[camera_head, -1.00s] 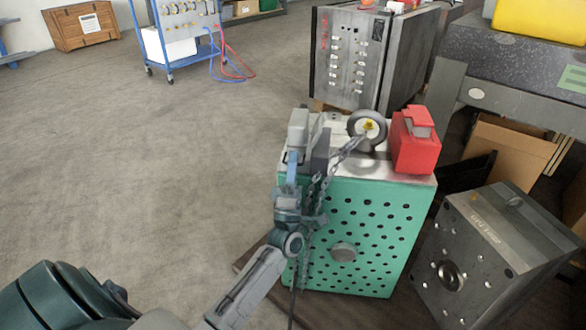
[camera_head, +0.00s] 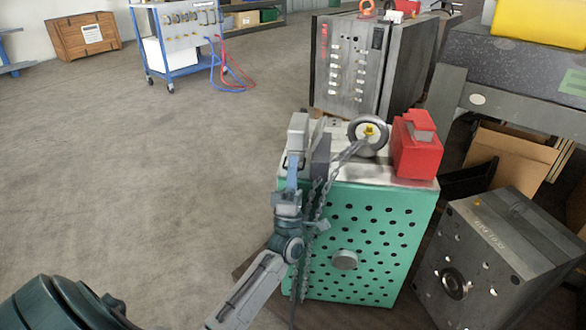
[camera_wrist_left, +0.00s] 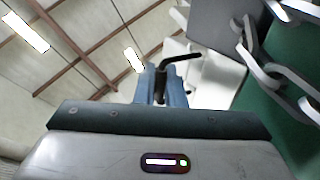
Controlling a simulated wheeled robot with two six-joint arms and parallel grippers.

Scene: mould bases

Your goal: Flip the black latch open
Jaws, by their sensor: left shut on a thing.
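The black latch (camera_wrist_left: 182,60) shows in the left wrist view as a thin dark bent rod. Its lower part stands between my blue fingertips and its upper arm points right. My left gripper (camera_wrist_left: 161,85) is shut on it. In the head view my left gripper (camera_head: 292,172) is upright at the top left edge of the green perforated mould base (camera_head: 375,235), beside a grey block (camera_head: 320,158). The latch is small there and mostly hidden by the fingers. My right gripper is not in view.
A chain (camera_head: 312,215) hangs close beside my left gripper, running from a ring (camera_head: 368,136) on top of the base. A red block (camera_head: 415,147) sits at the top right. A dark mould block (camera_head: 490,265) stands right. The floor at left is clear.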

